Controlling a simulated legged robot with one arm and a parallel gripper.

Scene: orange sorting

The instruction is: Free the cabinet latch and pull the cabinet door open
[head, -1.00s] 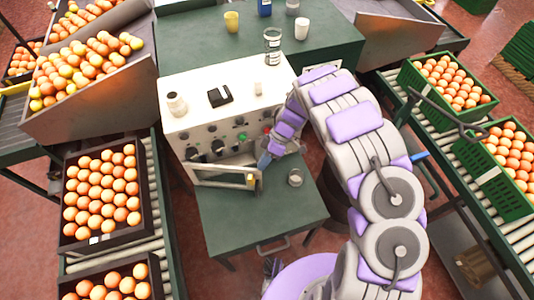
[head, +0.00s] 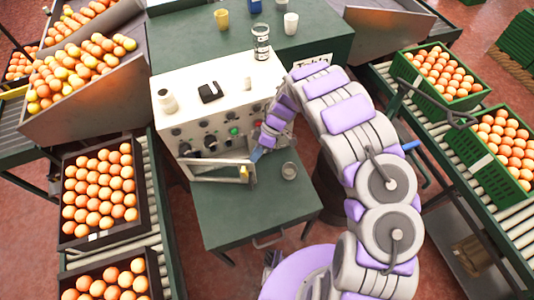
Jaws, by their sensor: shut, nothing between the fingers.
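The white cabinet (head: 225,108) stands on the green bench, with knobs and a green light on its front. Its low door (head: 215,181) is a pale framed panel that stands out from the lower front, at least partly open. A small yellow piece (head: 244,174), perhaps the latch or handle, sits at the door's right end. My gripper (head: 257,154) is shut and empty, close to the right end of the door. I cannot tell whether it touches the door. The fingertips are small and partly hidden.
A jar, a black item and a glass stand on the cabinet top. Orange crates (head: 100,190) on roller conveyors flank both sides. The table front is clear.

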